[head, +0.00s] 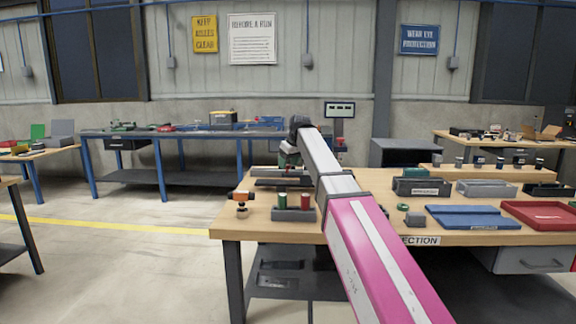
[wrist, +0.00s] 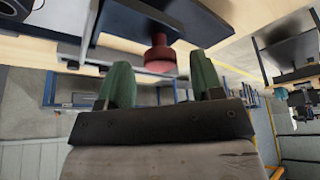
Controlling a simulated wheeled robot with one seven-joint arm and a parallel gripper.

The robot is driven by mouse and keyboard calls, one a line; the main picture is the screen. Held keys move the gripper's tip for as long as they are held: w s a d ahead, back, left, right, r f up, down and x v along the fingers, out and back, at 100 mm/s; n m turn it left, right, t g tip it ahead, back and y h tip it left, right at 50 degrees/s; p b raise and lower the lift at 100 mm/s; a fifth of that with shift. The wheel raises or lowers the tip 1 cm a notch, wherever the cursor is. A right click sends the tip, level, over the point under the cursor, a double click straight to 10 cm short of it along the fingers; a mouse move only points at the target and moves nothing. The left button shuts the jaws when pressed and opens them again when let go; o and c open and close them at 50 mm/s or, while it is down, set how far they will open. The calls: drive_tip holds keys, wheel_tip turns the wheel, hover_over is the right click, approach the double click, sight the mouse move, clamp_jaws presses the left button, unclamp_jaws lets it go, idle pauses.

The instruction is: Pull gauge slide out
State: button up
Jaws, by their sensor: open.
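In the wrist view, a red round knob (wrist: 160,55) sticks out from a dark flat plate (wrist: 184,20); it looks like the gauge slide's handle. My gripper (wrist: 162,82) has two green fingers, open and empty, one on each side of the knob in the picture. The knob shows between the fingertips; I cannot tell how deep it sits between them, and no finger visibly touches it. In the head view, my gripper (head: 289,156) is over the far left part of the inspection bench, by a dark low fixture (head: 268,182). My arm partly hides that area, and the knob cannot be made out there.
Blue trays (head: 472,217), a red tray (head: 541,216) and grey bins (head: 421,187) fill the right.

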drive_tip(key=shift+w+a+f, duration=0.15)
drive_tip(key=shift+f, duration=0.35)
clamp_jaws()
drive_tip(key=a, duration=1.9)
drive_tip(key=shift+w+a, duration=0.2)
drive_tip(key=shift+w, duration=0.1)
drive_tip(key=shift+a, duration=0.1)
unclamp_jaws()
